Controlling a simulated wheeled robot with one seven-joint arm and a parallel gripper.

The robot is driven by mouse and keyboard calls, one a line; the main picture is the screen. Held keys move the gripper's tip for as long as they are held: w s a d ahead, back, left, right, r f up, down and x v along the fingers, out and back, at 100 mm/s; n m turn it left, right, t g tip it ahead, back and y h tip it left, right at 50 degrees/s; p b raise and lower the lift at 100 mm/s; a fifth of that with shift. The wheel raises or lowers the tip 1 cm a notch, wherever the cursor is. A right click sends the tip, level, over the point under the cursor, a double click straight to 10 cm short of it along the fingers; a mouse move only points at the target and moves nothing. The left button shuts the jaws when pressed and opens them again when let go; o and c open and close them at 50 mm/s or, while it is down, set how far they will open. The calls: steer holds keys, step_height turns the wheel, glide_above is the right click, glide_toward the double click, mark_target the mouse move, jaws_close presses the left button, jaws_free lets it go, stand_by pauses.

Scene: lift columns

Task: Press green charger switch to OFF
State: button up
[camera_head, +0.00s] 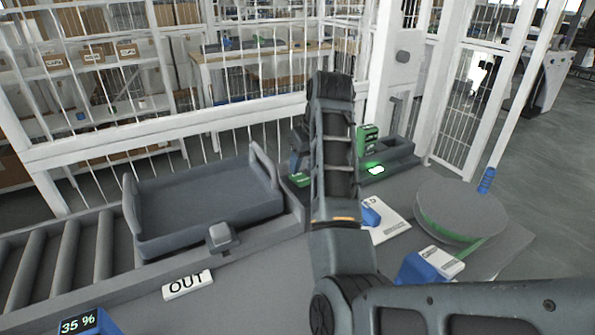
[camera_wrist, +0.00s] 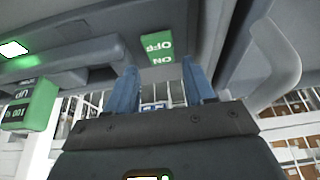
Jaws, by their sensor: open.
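A green plate with upside-down OFF and ON lettering (camera_wrist: 157,47) is in the upper middle of the wrist view, on a grey housing. A small green patch in the head view (camera_head: 300,180), just left of my arm, appears to be the same plate. My gripper (camera_wrist: 160,88) is open and empty, its two blue fingers pointing toward the plate, one on either side of it in the picture. I cannot tell whether they touch anything. No switch lever shows clearly. In the head view my arm hides most of the gripper and the area around the plate.
A green display box (camera_head: 368,139) and a glowing green pad (camera_head: 376,169) are right of my arm. A grey tray (camera_head: 205,210) stands at the left, near an OUT sign (camera_head: 187,284). A round turntable (camera_head: 462,208) is at the right. White fencing stands behind.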

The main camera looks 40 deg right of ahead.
mark_target(303, 179)
steer(key=shift+x, duration=2.75)
steer(key=shift+c, duration=0.3)
steer(key=c, duration=0.7)
steer(key=shift+s+f+t+h, duration=0.25)
steer(key=shift+s+t+h, duration=0.1)
steer(key=shift+t, duration=0.55)
steer(key=shift+s+a+f+t+b, duration=0.1)
steer(key=shift+s+t+b, duration=0.05)
steer(key=shift+t+b, duration=0.7)
steer(key=shift+t+h, duration=0.25)
steer(key=shift+t, duration=0.1)
